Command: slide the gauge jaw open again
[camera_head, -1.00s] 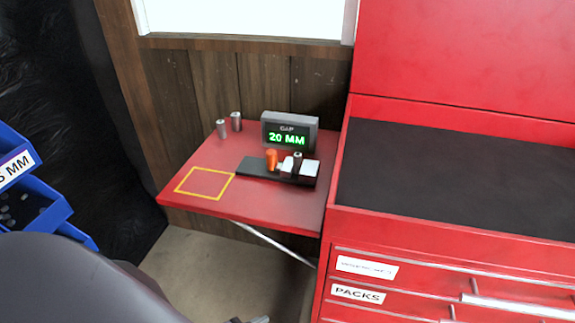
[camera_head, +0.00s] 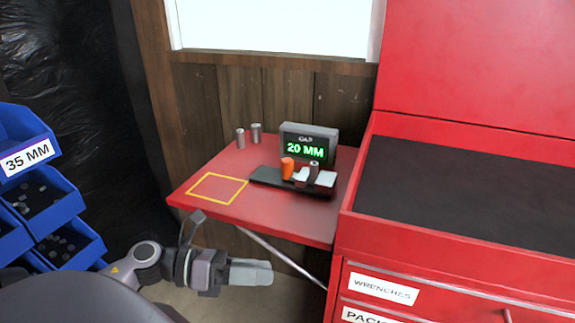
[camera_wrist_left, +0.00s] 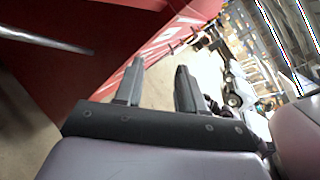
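The gauge is a black rail (camera_head: 266,177) on the red fold-down shelf (camera_head: 270,207). Its display (camera_head: 305,148) stands behind it and reads 20 MM. An orange knob (camera_head: 287,168) stands on the rail, with a white jaw block (camera_head: 301,174) just right of it and another white block (camera_head: 326,179) at the right end. A grey metal cylinder (camera_head: 314,169) shows at the gap between the blocks; contact cannot be told. My left gripper (camera_head: 268,273) is below and in front of the shelf, empty. Its fingers are apart in the left wrist view (camera_wrist_left: 160,68). My right gripper is out of view.
A yellow square outline (camera_head: 218,188) marks the shelf's left part. A red tool cabinet (camera_head: 450,240) borders the shelf's right. Blue bins (camera_head: 45,200) stand at the left. A strut (camera_head: 280,255) runs under the shelf.

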